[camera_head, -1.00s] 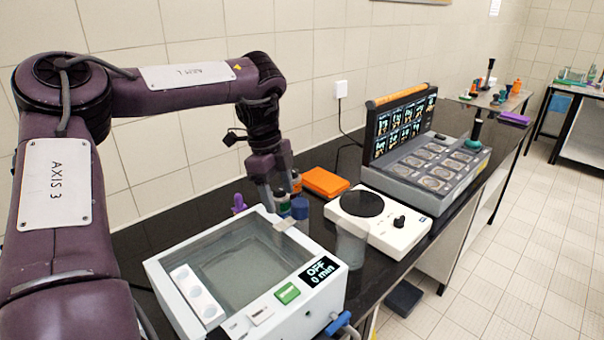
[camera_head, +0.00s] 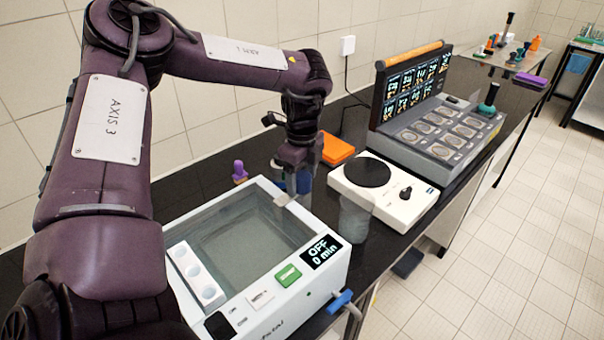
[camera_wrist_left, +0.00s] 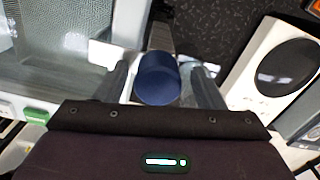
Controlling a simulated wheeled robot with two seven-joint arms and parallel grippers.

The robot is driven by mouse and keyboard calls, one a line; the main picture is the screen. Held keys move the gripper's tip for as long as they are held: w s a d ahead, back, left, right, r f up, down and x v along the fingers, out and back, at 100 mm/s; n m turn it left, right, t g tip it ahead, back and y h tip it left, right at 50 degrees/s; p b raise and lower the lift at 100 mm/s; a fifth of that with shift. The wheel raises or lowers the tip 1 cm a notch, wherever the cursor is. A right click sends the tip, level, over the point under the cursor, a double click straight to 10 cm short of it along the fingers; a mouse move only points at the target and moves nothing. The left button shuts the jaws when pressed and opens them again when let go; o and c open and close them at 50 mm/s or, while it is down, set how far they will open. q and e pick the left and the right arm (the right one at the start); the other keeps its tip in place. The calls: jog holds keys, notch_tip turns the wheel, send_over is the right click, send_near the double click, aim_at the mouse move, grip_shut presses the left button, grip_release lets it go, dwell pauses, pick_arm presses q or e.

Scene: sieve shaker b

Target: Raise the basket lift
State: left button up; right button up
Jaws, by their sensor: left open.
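The white bath unit (camera_head: 275,272) stands on the black bench, its display (camera_head: 322,251) reading OFF and 0 min. A grey mesh basket area (camera_head: 240,240) shows inside its open tank, and in the left wrist view the mesh (camera_wrist_left: 50,40) is at upper left. A small pale tab (camera_head: 286,198) sits at the tank's far right corner. My left gripper (camera_head: 293,178) points down just behind that corner, partly hidden. In the left wrist view my left gripper (camera_wrist_left: 163,85) is open, with a dark blue round cap (camera_wrist_left: 158,78) appearing between its fingers; contact cannot be told. My right gripper is not visible.
A clear beaker (camera_head: 354,219) and a white stirrer plate (camera_head: 385,190) stand right of the bath. An orange box (camera_head: 337,149) and a purple-topped item (camera_head: 239,172) lie behind. A grey sample unit with screens (camera_head: 440,132) is farther back.

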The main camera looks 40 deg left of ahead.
pick_arm(q)
jog(key=shift+s, duration=0.1)
jog(key=shift+r, duration=0.1)
jog(key=shift+d, duration=0.1)
jog(key=c, duration=0.4)
jog(key=shift+c, duration=1.3)
grip_shut()
jog(key=shift+r, duration=0.15)
notch_tip(320, 180, up, 9)
jog(key=p, duration=0.2)
jog(key=shift+p, duration=0.4)
jog(key=shift+w, duration=0.2)
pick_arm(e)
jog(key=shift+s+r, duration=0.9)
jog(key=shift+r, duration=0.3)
